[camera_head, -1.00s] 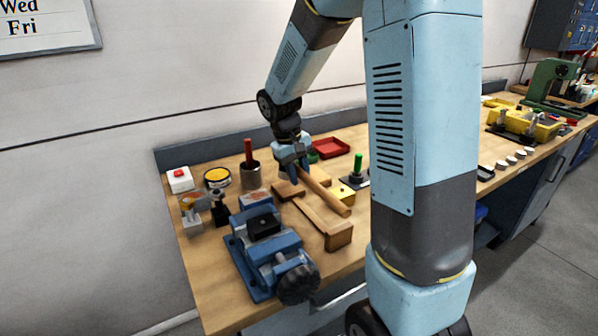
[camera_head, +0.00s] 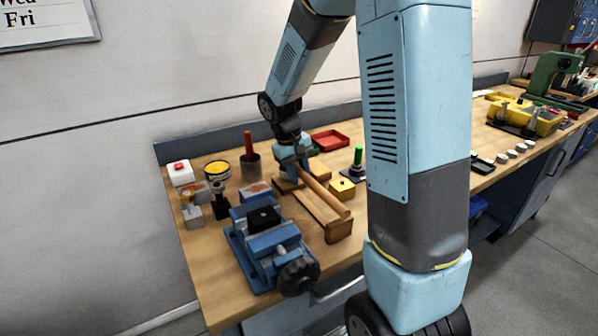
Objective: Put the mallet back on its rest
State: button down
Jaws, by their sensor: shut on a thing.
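The mallet shows as a round wooden handle (camera_head: 327,196) slanting toward the front right, with a tan block, seemingly its head (camera_head: 319,171), behind my fingers. My gripper (camera_head: 291,174) is shut on the mallet near the head end; the fingers partly hide it. The wooden rest (camera_head: 316,211) is a long plank with a raised block at each end. The handle runs along and just over the rest, its free end close above the front block (camera_head: 339,231). I cannot tell whether they touch.
A blue vise (camera_head: 268,245) stands just left of the rest. A yellow block (camera_head: 342,189) and a green-topped post (camera_head: 358,157) are to its right. A red tray (camera_head: 329,140) and a cup with a red handle (camera_head: 250,168) lie behind. My arm hides part of the bench.

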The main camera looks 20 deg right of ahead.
jog(key=shift+f, duration=0.75)
dwell(0.3)
jog(key=c, duration=0.8)
grip_release()
jog(key=shift+o, duration=0.2)
jog(key=v, duration=1.3)
jog(key=shift+r, duration=0.3)
jog(key=shift+r, duration=0.1)
jog(key=s+d+r+m+t+y, duration=0.1)
jog(key=s+r+t, duration=0.2)
jog(key=s, duration=0.8)
jog(key=s+d+r+m+t+y, duration=0.1)
jog(key=s+d+r+t, duration=0.1)
jog(key=s, duration=1)
notch_tip(320, 180, up, 2)
jog(key=shift+s+r+t+y, duration=0.2)
jog(key=shift+t+y, duration=0.1)
jog(key=shift+t, duration=0.2)
